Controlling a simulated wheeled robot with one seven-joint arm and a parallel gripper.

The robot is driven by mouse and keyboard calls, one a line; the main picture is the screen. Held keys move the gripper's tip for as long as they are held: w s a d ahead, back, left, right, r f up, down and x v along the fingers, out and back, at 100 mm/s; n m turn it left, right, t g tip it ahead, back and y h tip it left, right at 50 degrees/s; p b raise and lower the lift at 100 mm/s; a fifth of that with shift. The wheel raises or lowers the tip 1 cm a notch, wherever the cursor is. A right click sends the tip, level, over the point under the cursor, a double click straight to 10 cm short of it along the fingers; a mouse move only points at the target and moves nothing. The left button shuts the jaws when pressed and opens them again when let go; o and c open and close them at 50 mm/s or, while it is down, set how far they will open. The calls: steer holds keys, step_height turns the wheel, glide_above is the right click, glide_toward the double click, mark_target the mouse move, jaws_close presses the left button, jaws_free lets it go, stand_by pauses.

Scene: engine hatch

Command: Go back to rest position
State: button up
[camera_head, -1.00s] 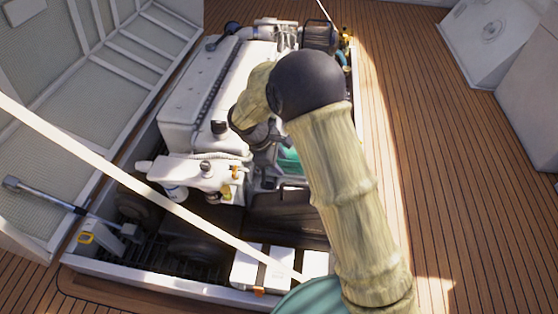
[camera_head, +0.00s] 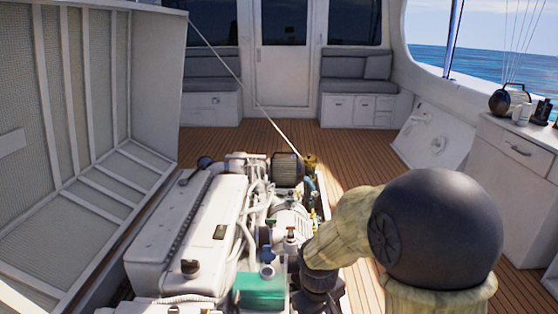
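My arm rises at the lower right of the head view, with a large dark joint and a pale covered link reaching left over the right side of the engine. The arm's dark far end goes down beside a green box (camera_head: 261,290) on the engine. My gripper's fingers are not visible; they are hidden or below the picture. The white engine (camera_head: 190,225) sits in the open hatch.
The raised hatch lid (camera_head: 85,130) stands at left, with a thin stay (camera_head: 232,75) running to the engine's far end. A white counter (camera_head: 525,165) stands at right. Wooden deck (camera_head: 340,150) is free beyond the engine, before a door (camera_head: 283,75) and benches.

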steer(key=s+d+r+m+t+y, duration=0.1)
steer(key=s+d+r+m, duration=0.1)
steer(key=s+d+m, duration=0.5)
step_height(320, 180, up, 31)
steer(key=p, duration=3)
steer(key=shift+s+a+f, duration=0.2)
steer(key=shift+s+a, duration=0.2)
steer(key=shift+c, duration=0.9)
